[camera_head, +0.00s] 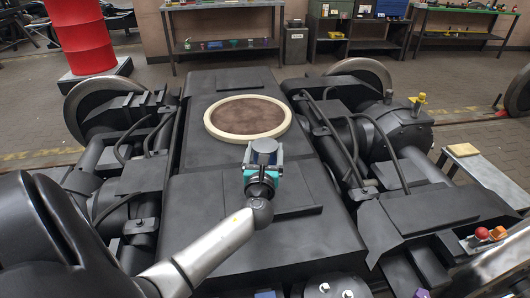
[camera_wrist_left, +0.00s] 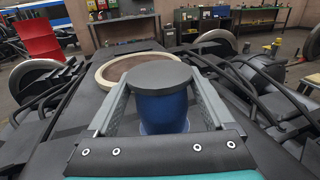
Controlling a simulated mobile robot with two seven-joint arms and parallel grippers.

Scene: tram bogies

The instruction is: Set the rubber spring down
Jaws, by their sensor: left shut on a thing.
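The rubber spring (camera_wrist_left: 162,108) shows in the left wrist view as a blue cylinder with a dark round top, upright between the two fingers. My left gripper (camera_wrist_left: 158,95) is shut on it. In the head view the left gripper (camera_head: 263,158) holds the rubber spring (camera_head: 264,146) above the dark flat bogie frame (camera_head: 210,215), just on the near side of a round cream-rimmed ring (camera_head: 248,118) with a brown inner face. I cannot tell the height of the spring above the frame. My right gripper is not in view.
Wheels (camera_head: 362,76), hoses and axle parts flank the frame on both sides. A red drum (camera_head: 85,38) stands at the back left. Workbenches (camera_head: 222,48) line the back wall. A small table (camera_head: 463,150) stands at right. The frame's flat top is mostly clear.

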